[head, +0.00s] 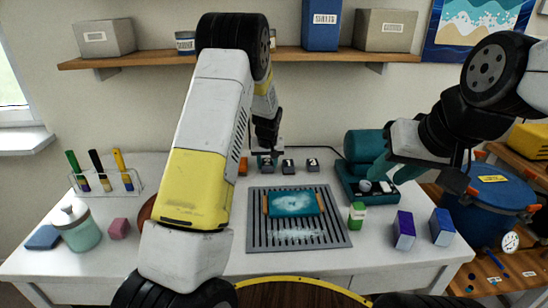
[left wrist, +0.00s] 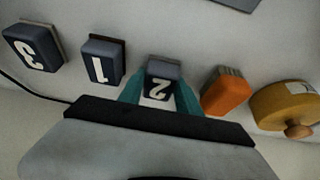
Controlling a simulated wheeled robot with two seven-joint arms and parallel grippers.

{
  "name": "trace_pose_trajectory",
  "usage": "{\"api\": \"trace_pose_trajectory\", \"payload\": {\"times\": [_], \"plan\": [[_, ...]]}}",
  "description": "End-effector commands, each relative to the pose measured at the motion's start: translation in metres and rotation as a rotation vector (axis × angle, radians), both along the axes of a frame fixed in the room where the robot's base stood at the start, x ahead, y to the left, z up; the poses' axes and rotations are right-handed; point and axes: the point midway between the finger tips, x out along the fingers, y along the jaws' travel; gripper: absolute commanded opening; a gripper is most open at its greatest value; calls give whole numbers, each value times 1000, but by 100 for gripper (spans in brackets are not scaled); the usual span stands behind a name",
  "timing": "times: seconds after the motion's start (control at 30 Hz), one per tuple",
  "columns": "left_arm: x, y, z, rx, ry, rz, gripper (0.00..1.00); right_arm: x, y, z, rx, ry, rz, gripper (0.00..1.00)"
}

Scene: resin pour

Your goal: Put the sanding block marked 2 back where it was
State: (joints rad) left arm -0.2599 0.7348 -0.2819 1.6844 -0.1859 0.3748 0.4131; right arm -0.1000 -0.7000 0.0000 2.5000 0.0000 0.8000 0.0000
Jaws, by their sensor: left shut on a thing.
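The sanding block marked 2 (left wrist: 162,80) is dark with a grey face and a white numeral. In the left wrist view it sits between the teal fingers of my left gripper (left wrist: 160,95), which is shut on it. In the head view my left gripper (head: 267,150) is at the back of the table, with block 2 (head: 266,163) just below it. I cannot tell whether the block touches the table. Block 1 (left wrist: 102,60) and block 3 (left wrist: 34,46) stand in a row beside it. My right gripper (head: 392,172) is over the teal case, fingers apart and apparently empty.
An orange object (left wrist: 226,92) and a yellow lidded jar (left wrist: 287,106) stand close to block 2. A grooved grey tray (head: 340,238) with a teal piece (head: 294,203) lies in front.

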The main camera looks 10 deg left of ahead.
Motion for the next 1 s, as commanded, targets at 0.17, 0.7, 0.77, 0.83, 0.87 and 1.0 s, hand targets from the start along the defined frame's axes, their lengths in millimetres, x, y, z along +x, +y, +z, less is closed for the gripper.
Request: {"api": "trace_pose_trajectory", "payload": {"times": [0.17,0.7,0.77,0.83,0.87,1.0], "plan": [[0,0,0,0,0,0,2,0,0,0,0,0,0,36],[0,0,0,0,-1,0,62,0,0,0,0,0,0,36],[0,0,3,0,-2,0,62,0,0,0,0,0,0,36],[-3,-1,11,-1,-2,0,62,0,0,0,0,0,0,36],[-5,-1,16,0,-3,0,62,0,0,0,0,0,0,36],[-16,-4,43,-1,-4,-1,62,0,0,0,0,0,0,36]]}}
